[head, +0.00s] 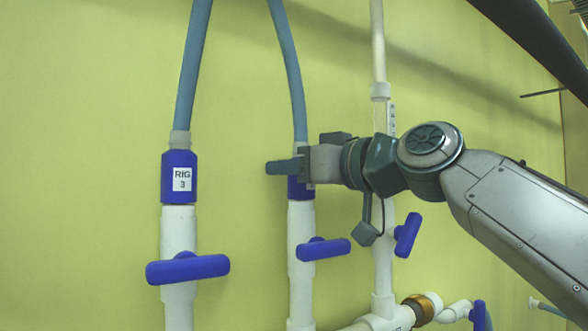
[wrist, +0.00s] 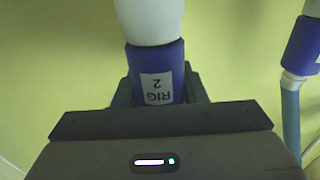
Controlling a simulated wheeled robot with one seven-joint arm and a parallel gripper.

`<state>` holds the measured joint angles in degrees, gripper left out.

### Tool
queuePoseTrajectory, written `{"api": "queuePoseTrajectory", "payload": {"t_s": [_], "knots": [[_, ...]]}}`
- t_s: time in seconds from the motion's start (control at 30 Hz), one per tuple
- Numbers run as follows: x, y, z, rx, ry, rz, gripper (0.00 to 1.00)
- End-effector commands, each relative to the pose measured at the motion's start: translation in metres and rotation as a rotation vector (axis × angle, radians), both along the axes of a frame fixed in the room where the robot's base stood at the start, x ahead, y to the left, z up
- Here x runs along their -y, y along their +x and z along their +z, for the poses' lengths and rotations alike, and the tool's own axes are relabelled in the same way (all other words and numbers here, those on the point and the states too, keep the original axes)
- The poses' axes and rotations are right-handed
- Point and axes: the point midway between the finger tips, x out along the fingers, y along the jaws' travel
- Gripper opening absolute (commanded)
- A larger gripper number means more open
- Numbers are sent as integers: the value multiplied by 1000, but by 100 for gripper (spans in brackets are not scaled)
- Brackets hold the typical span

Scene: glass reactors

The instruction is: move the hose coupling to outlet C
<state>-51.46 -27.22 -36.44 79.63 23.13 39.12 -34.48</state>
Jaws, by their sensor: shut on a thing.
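The blue hose coupling (head: 301,192) sits on the top of the middle white pipe in the head view, with a grey-blue hose (head: 291,80) rising from it. My gripper (head: 287,167) reaches in from the right and is shut on this coupling. In the wrist view the coupling (wrist: 155,62) is labelled "RIG 2", upside down, and stands between my two fingers (wrist: 158,92). The white pipe (wrist: 149,20) meets it at the top of that view. My gripper hides part of the coupling in the head view. No outlet letter is readable.
A second blue coupling, "RIG 3" (head: 179,190), with its own hose (head: 192,80), sits on the left white pipe. Blue valve handles (head: 188,268) (head: 323,250) (head: 406,235) jut out below. A white pipe (head: 378,50) rises behind my arm. Brass and white fittings (head: 422,307) lie lower right.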

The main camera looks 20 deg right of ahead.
Motion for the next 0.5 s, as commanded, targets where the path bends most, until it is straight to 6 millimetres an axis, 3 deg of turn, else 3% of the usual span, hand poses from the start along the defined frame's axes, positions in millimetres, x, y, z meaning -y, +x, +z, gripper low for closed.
{"api": "queuePoseTrajectory", "payload": {"t_s": [0.03,0.07,0.13,0.5], "knots": [[0,0,-1,-3,-2,1,12],[0,0,-1,-3,-2,1,46],[0,0,-1,-3,-2,1,63],[4,-5,-1,-1,0,0,63]]}}
